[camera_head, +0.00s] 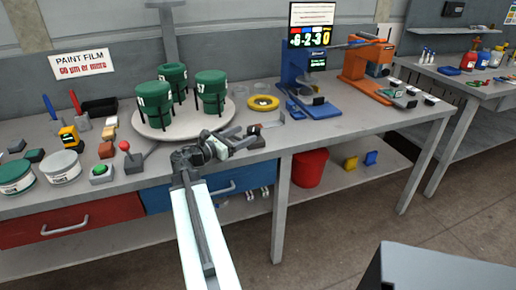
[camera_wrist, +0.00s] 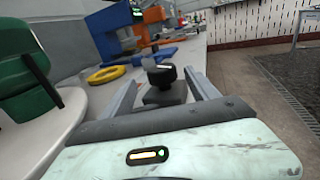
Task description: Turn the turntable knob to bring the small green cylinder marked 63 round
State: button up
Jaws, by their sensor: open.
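The round pale turntable (camera_head: 184,130) carries three dark green cylinders: one at front left (camera_head: 154,105), one at the back (camera_head: 173,77) and one at right (camera_head: 211,92). The right one seems to read 57; the left one's number is unclear, and I cannot read 63 on any. In the wrist view, part of a green cylinder (camera_wrist: 22,80) and the turntable rim (camera_wrist: 65,118) show at left. My gripper (camera_head: 236,143) is open beside the turntable's front right edge. A black knob with a white mark (camera_wrist: 163,74) stands between and slightly beyond my fingers (camera_wrist: 162,86); contact is not visible.
A yellow ring (camera_head: 263,103) lies right of the turntable. Blue (camera_head: 298,75) and orange (camera_head: 367,65) stands are farther right. A red-knobbed lever (camera_head: 125,147), a green button (camera_head: 101,171) and paint cans (camera_head: 62,167) are at left. Bare tabletop (camera_head: 335,128) lies at right.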

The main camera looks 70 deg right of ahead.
jog(key=shift+s+d, duration=0.2)
jog(key=shift+s, duration=0.15)
jog(key=x, duration=0.7)
jog(key=shift+s+d, duration=0.15)
jog(key=shift+d, duration=0.05)
jog(key=c, duration=1.3)
jog(key=shift+m+g, duration=0.3)
jog(key=shift+g, duration=0.1)
jog(key=shift+c, duration=0.3)
jog(key=shift+s+a+g+y, duration=0.1)
jog(key=shift+g+y, duration=0.2)
jog(key=shift+y, duration=0.1)
jog(key=o, duration=1.4)
jog(key=shift+c, duration=0.2)
